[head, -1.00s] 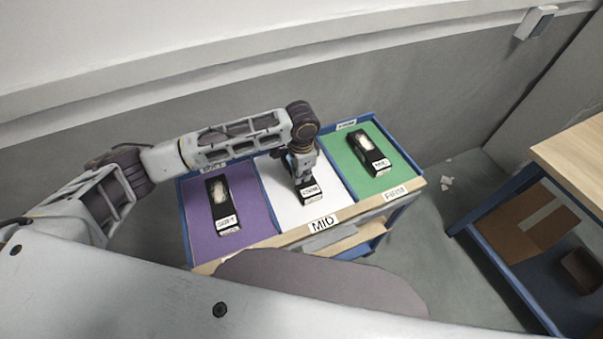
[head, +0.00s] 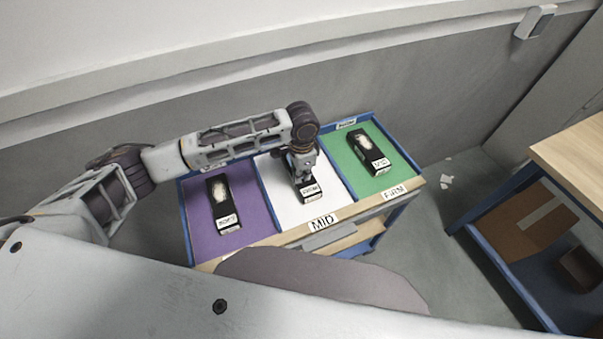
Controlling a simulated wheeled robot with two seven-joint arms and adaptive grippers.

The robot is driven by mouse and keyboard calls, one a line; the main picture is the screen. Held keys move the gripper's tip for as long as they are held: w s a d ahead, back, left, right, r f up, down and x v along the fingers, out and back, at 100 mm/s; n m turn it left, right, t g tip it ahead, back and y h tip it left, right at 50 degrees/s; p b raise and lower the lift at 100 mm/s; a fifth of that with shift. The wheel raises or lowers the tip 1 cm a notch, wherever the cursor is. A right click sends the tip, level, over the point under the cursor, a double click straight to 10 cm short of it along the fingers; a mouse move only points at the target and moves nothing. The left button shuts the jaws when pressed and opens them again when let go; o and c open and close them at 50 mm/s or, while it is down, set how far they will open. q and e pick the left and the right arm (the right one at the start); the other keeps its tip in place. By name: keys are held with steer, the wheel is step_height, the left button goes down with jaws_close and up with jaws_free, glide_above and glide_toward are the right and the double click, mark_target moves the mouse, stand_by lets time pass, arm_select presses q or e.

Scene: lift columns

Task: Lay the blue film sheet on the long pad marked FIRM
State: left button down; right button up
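My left gripper (head: 304,177) points down over a long black pad (head: 311,194) on the white section. It hides most of that pad, and whether its fingers are open or shut does not show. The pad's small label is too blurred to read surely. Another long black pad (head: 222,205) with a pale patch lies on the purple section, its label seeming to read SOFT. A third (head: 369,151) lies on the green section, its label seeming to read MID. The front edge labels read MID (head: 323,222) and FIRM (head: 394,192). I see no clear blue film sheet. My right gripper is out of view.
The three sections sit in a blue-rimmed table (head: 346,124) with a wooden front edge. A wooden bench (head: 570,150) stands at the right, with a brown carton (head: 521,236) on its lower shelf.

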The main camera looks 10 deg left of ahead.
arm_select(q)
steer(key=shift+p, duration=0.35)
steer(key=shift+f, duration=0.1)
stand_by(0.5)
steer(key=c, duration=1.1)
jaws_free()
steer(key=shift+r+p, duration=1.45)
steer(key=shift+p, duration=0.25)
steer(key=shift+r, duration=2.35)
